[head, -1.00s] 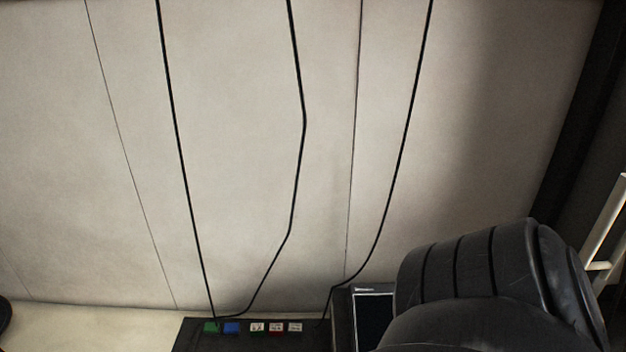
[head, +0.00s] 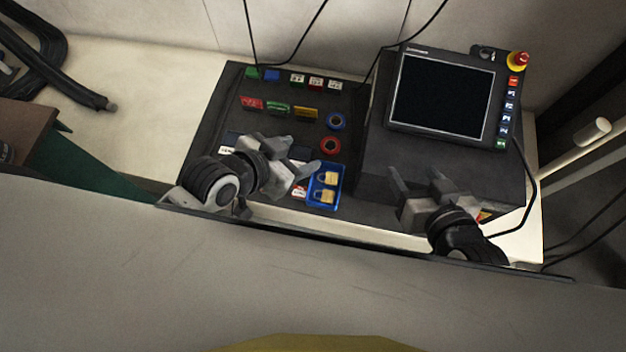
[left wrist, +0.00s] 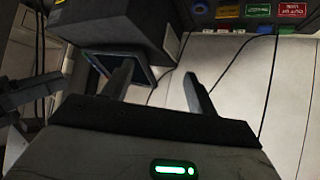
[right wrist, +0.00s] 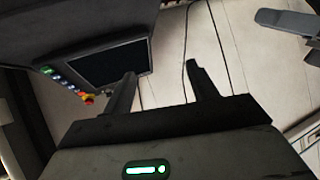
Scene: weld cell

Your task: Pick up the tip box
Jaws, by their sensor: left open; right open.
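I cannot pick out a tip box for certain in any view. In the head view, my left gripper (head: 304,156) is open and empty above the front of a dark board, close to a small blue tray (head: 327,203) holding yellow padlock-like pieces. My right gripper (head: 414,177) is open and empty in front of a dark console. The open fingers of the left gripper show in the left wrist view (left wrist: 158,76), with nothing between them. Those of the right gripper show in the right wrist view (right wrist: 161,74), also empty. The left hand hides part of the board.
The dark board (head: 222,112) carries red, green and yellow tags and two rings. A screen (head: 440,95) with a red emergency button (head: 518,60) sits at right. A grey surface (head: 300,285) fills the foreground. Cables hang behind.

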